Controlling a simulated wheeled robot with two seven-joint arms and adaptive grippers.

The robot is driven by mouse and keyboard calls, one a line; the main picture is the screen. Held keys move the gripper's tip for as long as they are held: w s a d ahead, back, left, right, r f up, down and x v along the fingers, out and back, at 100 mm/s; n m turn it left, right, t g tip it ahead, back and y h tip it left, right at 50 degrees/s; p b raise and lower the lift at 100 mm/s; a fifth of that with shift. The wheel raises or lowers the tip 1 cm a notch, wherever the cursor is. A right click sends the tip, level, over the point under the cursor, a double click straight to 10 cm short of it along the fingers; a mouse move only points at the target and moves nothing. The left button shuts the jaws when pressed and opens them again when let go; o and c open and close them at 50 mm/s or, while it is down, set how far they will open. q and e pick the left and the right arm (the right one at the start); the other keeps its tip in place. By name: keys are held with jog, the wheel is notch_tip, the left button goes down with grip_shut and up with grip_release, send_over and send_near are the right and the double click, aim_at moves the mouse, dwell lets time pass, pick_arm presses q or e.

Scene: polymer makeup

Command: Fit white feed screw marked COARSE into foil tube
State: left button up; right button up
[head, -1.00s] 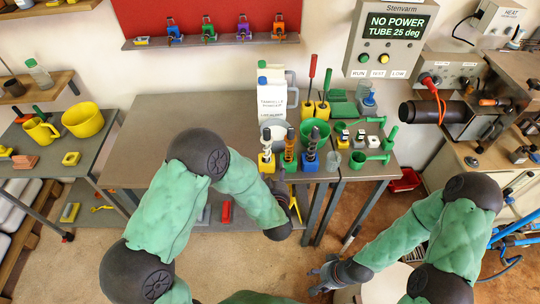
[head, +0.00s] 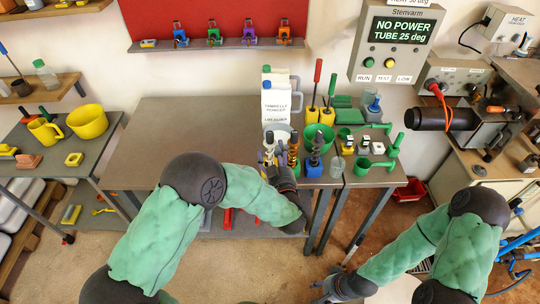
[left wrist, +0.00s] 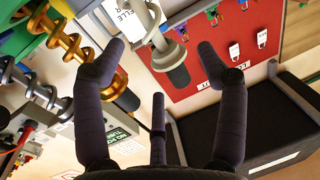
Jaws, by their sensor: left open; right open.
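Three feed screws stand upright in coloured blocks at the table's front edge. The pale leftmost one (head: 269,144) is partly hidden by my left gripper (head: 271,172). A brass one (head: 293,150) and a grey one (head: 316,142) are to its right. In the left wrist view the white screw (left wrist: 158,35), with a dark end, lies between my open left fingers (left wrist: 160,52), apparently ungripped. The brass (left wrist: 75,45) and grey (left wrist: 38,88) screws are left there. The COARSE marking is unreadable. My right gripper (head: 328,289) is open, low at the bottom. I cannot identify a foil tube.
A white jug (head: 278,103), yellow blocks with tools (head: 327,115), a green bowl (head: 318,138) and green scoops (head: 377,164) crowd the table's right part. The table's left part (head: 190,125) is bare. A black barrel (head: 443,119) juts from a machine at right.

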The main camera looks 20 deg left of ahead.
aim_at(273, 148)
pick_arm(q)
jog(key=x, duration=0.1)
jog(key=b+x, duration=0.1)
jog(key=x, duration=0.2)
jog(key=shift+w+f, duration=0.2)
jog(key=shift+f, duration=0.2)
jog(key=shift+w+a+r, duration=0.1)
jog(key=shift+w+a, duration=0.05)
jog(key=shift+w, duration=0.1)
jog(key=c, duration=1.4)
